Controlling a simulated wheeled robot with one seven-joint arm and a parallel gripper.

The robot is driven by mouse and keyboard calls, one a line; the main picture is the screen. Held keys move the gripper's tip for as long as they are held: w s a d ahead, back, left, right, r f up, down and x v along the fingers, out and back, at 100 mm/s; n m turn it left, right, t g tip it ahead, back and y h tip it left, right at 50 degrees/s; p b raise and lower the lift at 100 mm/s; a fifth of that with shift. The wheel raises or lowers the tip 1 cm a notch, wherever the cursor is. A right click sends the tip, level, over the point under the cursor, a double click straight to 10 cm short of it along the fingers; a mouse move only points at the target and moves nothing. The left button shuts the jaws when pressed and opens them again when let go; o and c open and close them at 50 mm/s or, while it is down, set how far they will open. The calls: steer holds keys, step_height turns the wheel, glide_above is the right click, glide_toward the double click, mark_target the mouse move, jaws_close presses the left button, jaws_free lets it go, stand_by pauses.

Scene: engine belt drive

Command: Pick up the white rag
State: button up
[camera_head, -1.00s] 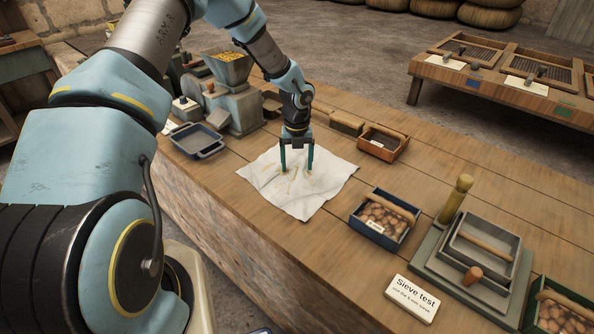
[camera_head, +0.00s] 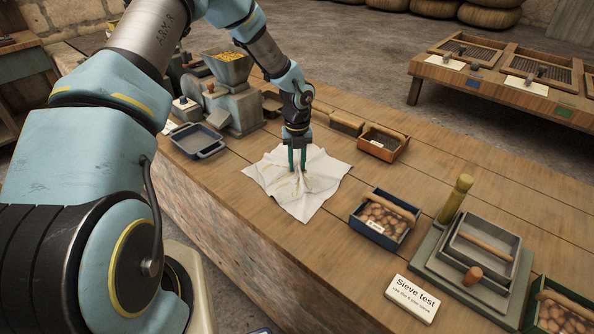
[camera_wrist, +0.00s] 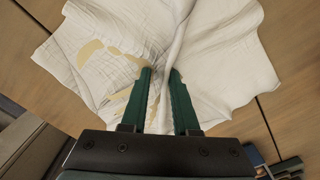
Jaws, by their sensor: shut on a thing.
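The white rag (camera_head: 309,197) lies spread on the wooden bench in the head view, with yellowish stains. It also fills the upper part of the wrist view (camera_wrist: 215,55), with folds drawn together between the fingers. My gripper (camera_head: 298,170) points down at the middle of the rag. In the wrist view my gripper (camera_wrist: 161,75) has its two green fingers close together, shut on a pinched fold of cloth. The rest of the rag still lies on the bench. The fingertips are partly sunk in the folds.
A blue-grey tray (camera_head: 197,141) and a grinder (camera_head: 232,100) stand left of the rag. A wooden box (camera_head: 384,143) is behind it to the right. A blue crate of brown items (camera_head: 382,219) and the sieve stand (camera_head: 475,255) are to the right.

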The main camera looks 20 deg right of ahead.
steer(key=shift+s+f, duration=0.1)
steer(key=shift+f, duration=0.05)
steer(key=shift+c, duration=1.2)
jaws_close()
step_height(320, 180, up, 12)
steer(key=p, duration=0.9)
step_height(320, 180, up, 9)
steer(key=p, duration=0.1)
steer(key=shift+a, duration=0.1)
